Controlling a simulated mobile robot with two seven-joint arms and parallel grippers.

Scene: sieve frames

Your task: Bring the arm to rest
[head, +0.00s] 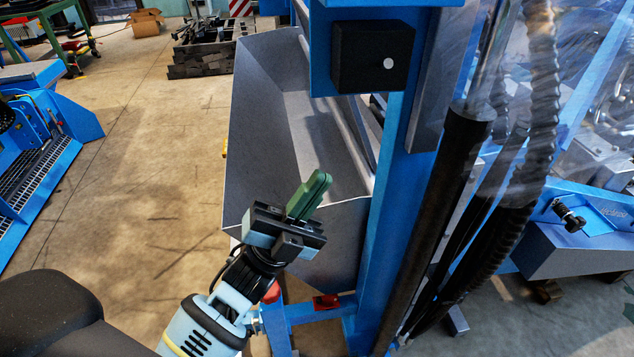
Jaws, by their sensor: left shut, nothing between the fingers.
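My left gripper (316,190) shows at the lower middle of the head view, on my pale blue and black arm coming up from the bottom left. Its green fingers are closed together and point up and to the right. Nothing shows between them. In the picture the gripper is in front of the lower part of a grey metal trough (262,110); I cannot tell how far it is from the trough's wall. My right gripper is not in this view.
A blue machine post (385,215) with a black box (372,57) stands right of the gripper. Dark hoses (445,215) run beside it. A blue machine (40,150) stands at the left. The concrete floor (140,150) between is largely open. A cardboard box (146,22) lies far back.

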